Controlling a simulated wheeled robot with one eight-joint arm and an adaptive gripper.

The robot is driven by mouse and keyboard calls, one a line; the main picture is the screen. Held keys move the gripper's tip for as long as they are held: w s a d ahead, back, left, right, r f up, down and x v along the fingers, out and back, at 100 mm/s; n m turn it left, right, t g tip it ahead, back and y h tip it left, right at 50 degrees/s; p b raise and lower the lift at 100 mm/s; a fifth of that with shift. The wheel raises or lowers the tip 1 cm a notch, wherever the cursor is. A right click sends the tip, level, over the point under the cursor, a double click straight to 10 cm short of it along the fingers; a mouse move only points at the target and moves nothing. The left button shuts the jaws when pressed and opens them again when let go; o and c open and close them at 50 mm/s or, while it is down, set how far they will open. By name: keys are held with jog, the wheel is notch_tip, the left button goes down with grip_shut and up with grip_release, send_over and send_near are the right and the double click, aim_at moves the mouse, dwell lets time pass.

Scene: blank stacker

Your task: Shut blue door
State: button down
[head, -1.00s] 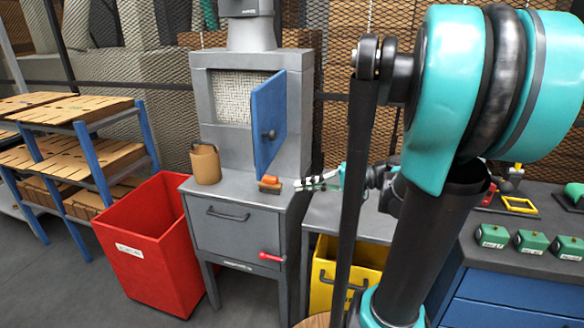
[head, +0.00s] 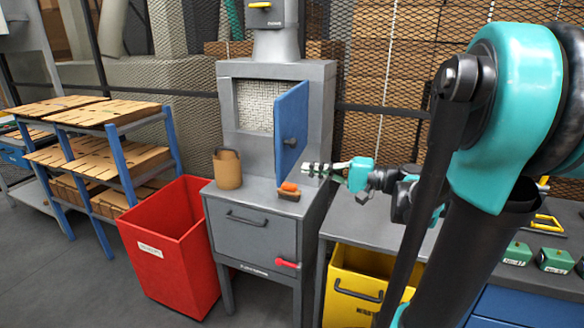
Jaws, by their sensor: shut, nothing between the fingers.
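The blue door (head: 291,125) is hinged on the right side of the grey cabinet (head: 318,110) and stands open, swung out toward the front. A dark round knob (head: 290,143) sits on its face. The white-lined opening (head: 254,106) behind it shows to the left of the door. My gripper (head: 306,167) is shut and empty. It points left, just right of the door's lower part and above the cabinet's ledge. I cannot tell whether its tips touch the door.
A brush with an orange top (head: 289,191) lies on the ledge below the door. A tan canister (head: 228,169) stands at the ledge's left. A red bin (head: 168,245) is left of the cabinet, a yellow bin (head: 352,290) to the right. A blue-framed shelf (head: 170,140) stands farther left.

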aim_at(280, 165)
jog(key=shift+x, duration=2.8)
